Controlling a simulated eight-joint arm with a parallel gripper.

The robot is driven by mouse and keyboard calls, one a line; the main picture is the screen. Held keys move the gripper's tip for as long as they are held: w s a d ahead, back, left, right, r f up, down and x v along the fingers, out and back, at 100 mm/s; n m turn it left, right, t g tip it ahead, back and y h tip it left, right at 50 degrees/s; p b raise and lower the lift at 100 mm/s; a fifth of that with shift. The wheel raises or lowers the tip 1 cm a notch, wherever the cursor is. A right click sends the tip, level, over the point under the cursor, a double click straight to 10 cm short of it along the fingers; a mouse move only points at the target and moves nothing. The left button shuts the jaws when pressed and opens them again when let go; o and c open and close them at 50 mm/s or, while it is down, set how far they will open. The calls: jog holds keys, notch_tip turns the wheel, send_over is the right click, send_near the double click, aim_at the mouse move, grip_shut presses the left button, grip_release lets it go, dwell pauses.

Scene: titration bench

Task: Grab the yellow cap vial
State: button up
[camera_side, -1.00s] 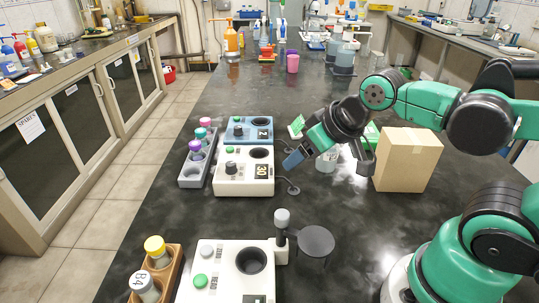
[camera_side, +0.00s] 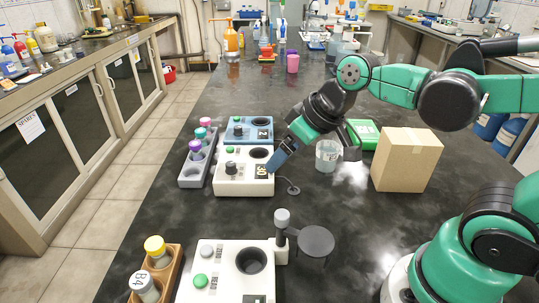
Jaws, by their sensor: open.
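The yellow cap vial (camera_side: 156,250) stands upright in the wooden rack (camera_side: 172,262) at the lower left. A vial with a white cap marked B4 (camera_side: 144,286) stands in front of it in the same rack. My gripper (camera_side: 312,164) is well above and to the right of the rack, near the right edge of the white device with a dark well (camera_side: 240,180). Its blue-grey finger points down and left, and a dark finger shows to the right, apart from it. The gripper is open, and I see nothing between its fingers.
A white device (camera_side: 225,285) with a dark well and a round dark plate (camera_side: 316,241) stand right of the wooden rack. A grey rack (camera_side: 189,172) holds several coloured-cap vials. A beaker (camera_side: 327,156) and cardboard box (camera_side: 407,160) stand at right.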

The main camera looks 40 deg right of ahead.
jog(key=w+a+n+g+y, duration=0.2)
jog(key=w+a+n+y, duration=0.2)
jog(key=w+a+n, duration=0.15)
jog(key=n+g+y, duration=0.5)
jog(key=n, duration=0.3)
send_near(162, 241)
jog(key=w+a+f, duration=0.1)
jog(key=w, duration=0.1)
jog(key=a+f+n+g, duration=0.1)
jog(key=f+n+y, duration=0.1)
jog(key=n, duration=0.1)
jog(key=a+f+n+g+y, duration=0.1)
jog(key=n, duration=0.1)
jog(key=shift+s+a+f+g, duration=0.15)
jog(key=shift+a+f+g, duration=0.15)
jog(key=shift+a+f, duration=0.1)
jog(key=shift+s+a+f+n+g, duration=0.2)
jog(key=shift+a+f+n+g, duration=0.1)
jog(key=shift+f+n, duration=0.2)
jog(key=shift+y, duration=0.3)
jog(key=shift+x, duration=2.7)
grip_shut()
